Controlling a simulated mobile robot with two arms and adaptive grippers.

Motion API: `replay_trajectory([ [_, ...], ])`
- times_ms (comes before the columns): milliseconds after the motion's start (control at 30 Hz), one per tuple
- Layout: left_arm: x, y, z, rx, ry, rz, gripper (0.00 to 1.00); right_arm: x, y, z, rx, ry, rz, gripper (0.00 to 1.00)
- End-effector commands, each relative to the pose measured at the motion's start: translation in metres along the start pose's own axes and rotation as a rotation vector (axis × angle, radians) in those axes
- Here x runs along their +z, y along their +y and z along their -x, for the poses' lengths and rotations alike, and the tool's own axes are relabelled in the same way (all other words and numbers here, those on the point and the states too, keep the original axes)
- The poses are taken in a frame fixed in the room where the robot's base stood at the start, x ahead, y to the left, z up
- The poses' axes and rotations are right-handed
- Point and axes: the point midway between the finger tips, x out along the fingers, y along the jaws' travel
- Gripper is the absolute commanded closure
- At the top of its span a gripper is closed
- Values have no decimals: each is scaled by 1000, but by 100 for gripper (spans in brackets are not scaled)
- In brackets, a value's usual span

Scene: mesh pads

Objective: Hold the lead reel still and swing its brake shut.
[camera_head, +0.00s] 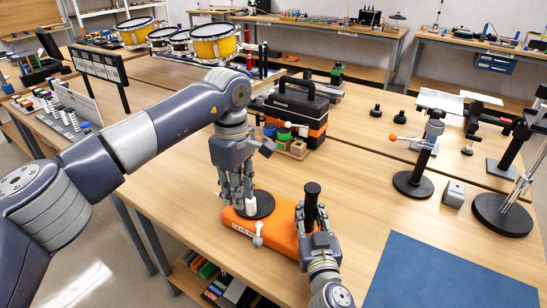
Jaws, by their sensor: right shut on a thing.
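The lead reel (280,236) is a flat orange body with lettering on its near side, a black disc on top and a thick black upright post (312,190) at its right end. A small pale lever with a round knob (258,238), perhaps the brake, stands at the front edge. My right gripper (312,216) comes from the bottom and is shut around the post's lower part. My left gripper (237,203) points down over the disc, its fingers close to a white piece there. Whether its fingers are shut on anything is unclear. They hide part of the disc.
A black and orange toolbox (293,110) stands behind the reel, with small coloured pots in a wooden holder (290,147) before it. A blue mat (450,275) lies at the front right. A stand with an orange knob (413,180) is to the right. Bare wood lies between.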

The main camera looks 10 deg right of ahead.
Motion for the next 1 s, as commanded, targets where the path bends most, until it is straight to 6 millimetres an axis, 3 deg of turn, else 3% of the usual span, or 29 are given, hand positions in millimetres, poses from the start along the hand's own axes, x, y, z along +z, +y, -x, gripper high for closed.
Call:
replay_trajectory([
  [33,0,0,0,0,0,0,78,9,0,2,0,-17,0,100],
  [167,0,0,-1,0,0,0,78,9,0,2,0,-17,0,100],
  [200,0,0,0,0,0,0,78,5,-1,1,-1,-9,-4,68],
  [300,0,0,0,0,0,0,78,4,-1,1,-1,-7,-3,50],
  [733,0,0,0,0,0,0,78,4,0,6,1,-8,1,50],
  [1000,0,0,0,0,0,0,78,4,0,46,1,-10,-2,50],
])
